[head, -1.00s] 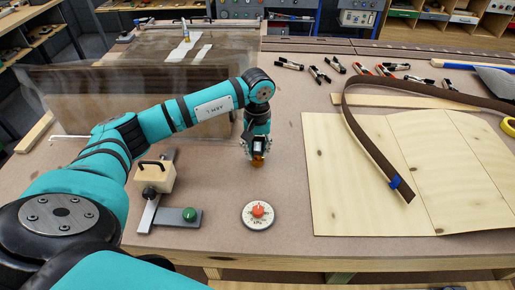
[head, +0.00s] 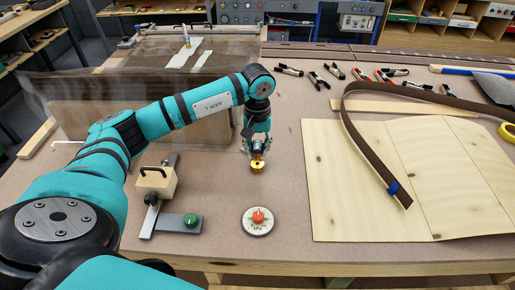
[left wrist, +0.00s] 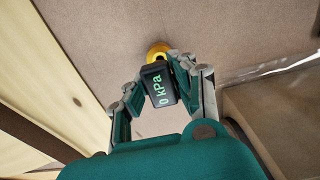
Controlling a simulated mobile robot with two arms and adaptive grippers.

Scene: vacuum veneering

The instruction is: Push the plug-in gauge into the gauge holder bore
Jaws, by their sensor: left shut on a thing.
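The plug-in gauge (left wrist: 160,87) is a small black box with a green "0 kPa" readout in the left wrist view. My left gripper (head: 257,149) is shut on it, with a finger on either side. The gauge holder (head: 257,167) seems to be the brass-coloured round piece just below the fingertips in the head view. It also shows at the far end of the gauge in the left wrist view (left wrist: 157,48). The gauge partly covers it there. I cannot tell whether the gauge's tip is in the bore. My right gripper is not in view.
Veneer sheets (head: 370,180) and a brown strip (head: 362,160) cover the right.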

